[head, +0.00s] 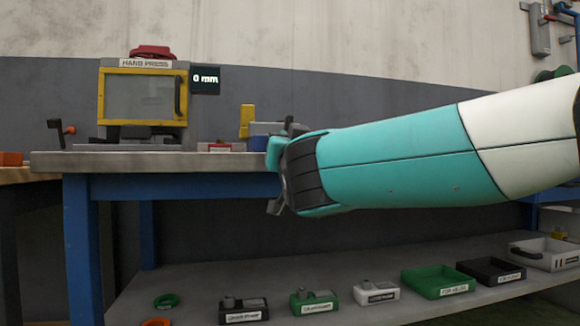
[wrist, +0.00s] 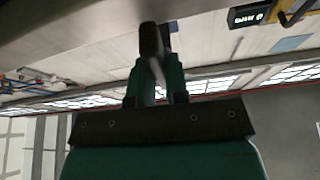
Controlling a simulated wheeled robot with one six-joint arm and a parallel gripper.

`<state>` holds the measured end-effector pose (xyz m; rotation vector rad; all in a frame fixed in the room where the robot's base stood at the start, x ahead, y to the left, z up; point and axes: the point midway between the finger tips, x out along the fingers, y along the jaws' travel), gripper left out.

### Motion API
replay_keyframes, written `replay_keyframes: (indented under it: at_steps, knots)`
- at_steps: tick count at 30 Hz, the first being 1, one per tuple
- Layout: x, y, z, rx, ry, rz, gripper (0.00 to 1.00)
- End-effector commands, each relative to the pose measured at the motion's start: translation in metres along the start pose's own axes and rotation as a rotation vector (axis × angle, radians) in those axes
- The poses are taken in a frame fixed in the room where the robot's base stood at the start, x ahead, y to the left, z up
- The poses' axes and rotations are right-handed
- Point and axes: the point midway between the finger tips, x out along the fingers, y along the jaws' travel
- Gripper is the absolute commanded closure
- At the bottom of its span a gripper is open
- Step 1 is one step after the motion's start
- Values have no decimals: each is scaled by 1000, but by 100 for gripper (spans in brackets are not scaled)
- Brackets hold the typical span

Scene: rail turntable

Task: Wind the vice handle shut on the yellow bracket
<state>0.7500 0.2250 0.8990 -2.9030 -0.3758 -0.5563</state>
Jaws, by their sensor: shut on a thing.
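The yellow bracket (head: 247,118) stands upright at the blue vice (head: 264,129) on the bench, in the head view. I cannot tell how tightly the vice jaws meet it. My gripper (head: 273,155) is at the bench's front edge, just right of and below the vice, and hides part of it. In the wrist view my gripper (wrist: 156,70) has its teal fingers shut on a dark bar, the vice handle (wrist: 151,42). The handle is mostly hidden in the head view.
A hand press with a yellow frame (head: 143,124) and a 0 mm display (head: 206,79) stands on the bench (head: 110,162) to the left. The shelf below holds green trays (head: 437,283) and small labelled items.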

Motion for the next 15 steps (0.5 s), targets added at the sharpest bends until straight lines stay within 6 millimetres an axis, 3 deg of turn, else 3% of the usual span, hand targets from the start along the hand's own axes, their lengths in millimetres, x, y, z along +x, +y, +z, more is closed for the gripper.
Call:
replay_keyframes:
  at_steps: [15]
  knots:
    - [0, -4, 1, 453, -1, 187, 100]
